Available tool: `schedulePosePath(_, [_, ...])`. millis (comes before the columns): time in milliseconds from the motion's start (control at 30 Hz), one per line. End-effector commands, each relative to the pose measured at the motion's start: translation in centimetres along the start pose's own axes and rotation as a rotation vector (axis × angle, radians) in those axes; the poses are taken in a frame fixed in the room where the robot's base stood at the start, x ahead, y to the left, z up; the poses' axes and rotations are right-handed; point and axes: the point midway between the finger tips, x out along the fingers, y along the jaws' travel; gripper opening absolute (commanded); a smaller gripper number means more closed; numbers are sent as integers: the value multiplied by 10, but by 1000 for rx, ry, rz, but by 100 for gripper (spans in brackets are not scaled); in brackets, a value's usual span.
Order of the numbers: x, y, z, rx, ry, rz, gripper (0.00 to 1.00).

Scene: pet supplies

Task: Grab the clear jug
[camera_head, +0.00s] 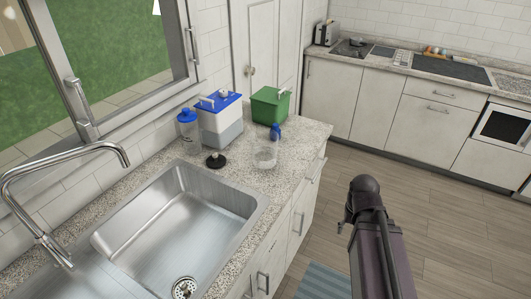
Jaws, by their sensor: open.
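A clear, open-topped vessel that looks like the clear jug (265,157) stands upright on the speckled counter, right of the sink and near the counter's front edge. It is small and faint, and I cannot make out a handle. A second see-through container with a blue lid (188,132) stands farther left by the wall. My arm rises at the lower right, over the floor and apart from the counter. I cannot make out the fingers of my gripper.
Near the jug are a small blue object (275,131), a black round lid-like piece (215,161), a blue-and-white box (220,122) and a green bin (270,106). The sink (175,226) and tap (62,165) lie left. Open floor (445,225) lies right.

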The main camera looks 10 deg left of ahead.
Motion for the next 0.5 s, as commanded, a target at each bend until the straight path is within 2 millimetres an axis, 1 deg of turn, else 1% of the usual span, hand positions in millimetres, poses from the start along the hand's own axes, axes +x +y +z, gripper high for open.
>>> schedulePosePath(167, [-17,-8,-21,29,2,-2,65])
schedulePosePath(267, [-32,-14,-40,64,4,-4,65])
schedulePosePath(367, [-50,-29,-64,106,6,-6,65])
schedulePosePath(500, [-78,-55,-102,178,8,-11,65])
